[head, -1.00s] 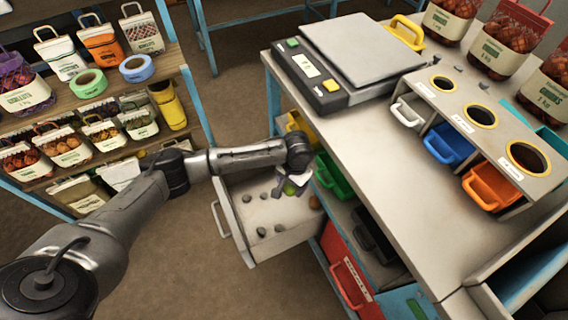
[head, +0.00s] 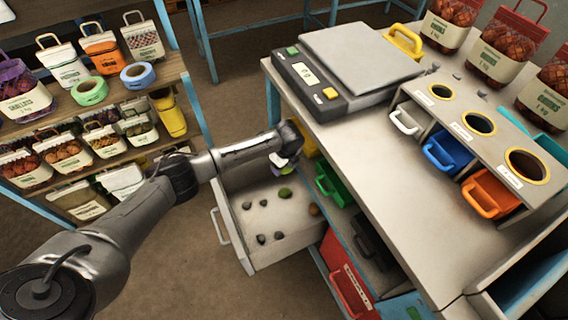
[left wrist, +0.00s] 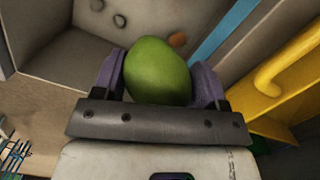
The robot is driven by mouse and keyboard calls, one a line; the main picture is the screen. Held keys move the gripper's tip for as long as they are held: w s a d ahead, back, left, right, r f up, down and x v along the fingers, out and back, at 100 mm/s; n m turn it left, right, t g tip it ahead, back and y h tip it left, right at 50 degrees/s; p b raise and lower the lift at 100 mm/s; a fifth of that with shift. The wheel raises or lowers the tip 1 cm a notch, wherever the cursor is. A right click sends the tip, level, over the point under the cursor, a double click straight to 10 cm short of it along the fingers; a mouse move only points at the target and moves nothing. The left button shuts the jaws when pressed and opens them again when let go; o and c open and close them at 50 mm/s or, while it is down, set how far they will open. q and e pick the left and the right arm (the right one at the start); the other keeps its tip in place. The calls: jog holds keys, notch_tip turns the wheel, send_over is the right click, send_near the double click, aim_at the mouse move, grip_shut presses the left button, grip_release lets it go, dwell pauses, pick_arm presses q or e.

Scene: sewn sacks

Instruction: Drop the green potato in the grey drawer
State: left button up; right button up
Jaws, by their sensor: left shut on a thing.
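The green potato (left wrist: 157,70) sits between the two purple fingers of my left gripper (left wrist: 160,88) in the left wrist view, held from both sides. In the head view my left gripper (head: 284,162) is above the back part of the open grey drawer (head: 283,251), close to the bench. A small green lump (head: 285,193) shows just below the gripper, against the drawer's inside; I cannot tell whether it is the held potato or another one. The drawer holds several dark stones and a brown lump (head: 314,208). My right gripper is out of view.
The bench (head: 375,160) with a scale (head: 318,82) stands right of the drawer. A green bin (head: 332,184) and a red bin (head: 345,285) are under it. A yellow handle (left wrist: 272,85) is close to my gripper's right. Shelves stand at left; floor between is clear.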

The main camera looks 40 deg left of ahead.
pick_arm(q)
jog(key=m, duration=0.3)
jog(key=shift+m, duration=0.3)
notch_tip(320, 180, down, 6)
jog(key=b, duration=0.7)
jog(key=o, duration=0.8)
jog(key=shift+o, duration=1.3)
jog(key=shift+s, duration=0.15)
